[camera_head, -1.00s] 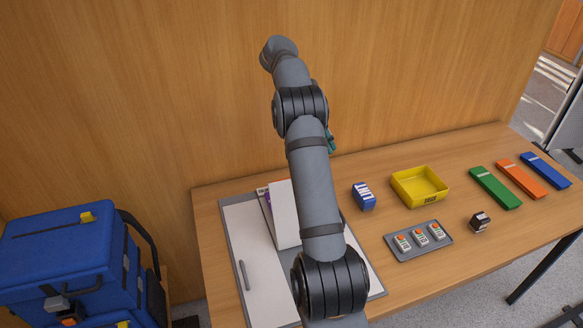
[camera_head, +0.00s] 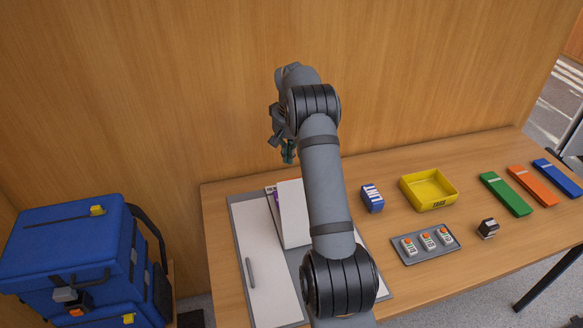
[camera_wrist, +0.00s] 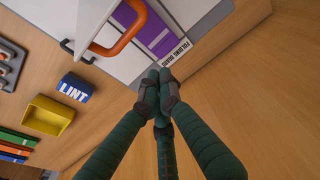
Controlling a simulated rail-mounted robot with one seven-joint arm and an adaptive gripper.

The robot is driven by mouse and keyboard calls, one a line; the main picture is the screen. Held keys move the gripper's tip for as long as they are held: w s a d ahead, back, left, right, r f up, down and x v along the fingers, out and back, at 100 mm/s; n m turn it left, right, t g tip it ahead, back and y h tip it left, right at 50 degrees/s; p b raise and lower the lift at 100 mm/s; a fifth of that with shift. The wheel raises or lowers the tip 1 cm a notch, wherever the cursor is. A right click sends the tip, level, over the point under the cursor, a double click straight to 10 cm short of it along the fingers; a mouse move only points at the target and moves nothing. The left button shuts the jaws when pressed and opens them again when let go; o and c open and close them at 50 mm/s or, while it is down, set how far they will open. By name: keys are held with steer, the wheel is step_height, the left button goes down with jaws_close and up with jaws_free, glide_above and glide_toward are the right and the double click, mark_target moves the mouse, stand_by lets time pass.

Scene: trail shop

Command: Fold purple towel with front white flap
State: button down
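The folding board (camera_head: 268,278) lies on the table, with white panels and a grey border. One white flap (camera_head: 292,212) stands raised and tilted, partly behind my arm; I cannot tell if it is the front one. The purple towel (camera_wrist: 160,32) shows in the wrist view as folded purple strips beside a white panel. In the head view only a purple sliver shows beside the flap. An orange handle (camera_wrist: 120,38) is on a white flap in the wrist view. My gripper (camera_wrist: 161,84) has its green fingertips together, empty, above the board's back edge; it also shows in the head view (camera_head: 289,155).
Right of the board are a blue LINT block (camera_head: 372,198), a yellow tray (camera_head: 428,203), a grey tray with three small items (camera_head: 426,257), a black stamp-like block (camera_head: 487,228), and green, orange and blue bars. A wooden wall rises behind. A blue case (camera_head: 65,245) stands left.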

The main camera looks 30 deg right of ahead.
steer(key=s, duration=0.1)
steer(key=s+f+p, duration=0.2)
steer(key=shift+s+a+f, duration=0.15)
steer(key=shift+a+f, duration=0.05)
steer(key=shift+a, duration=0.1)
steer(key=shift+s, duration=0.1)
stand_by(0.5)
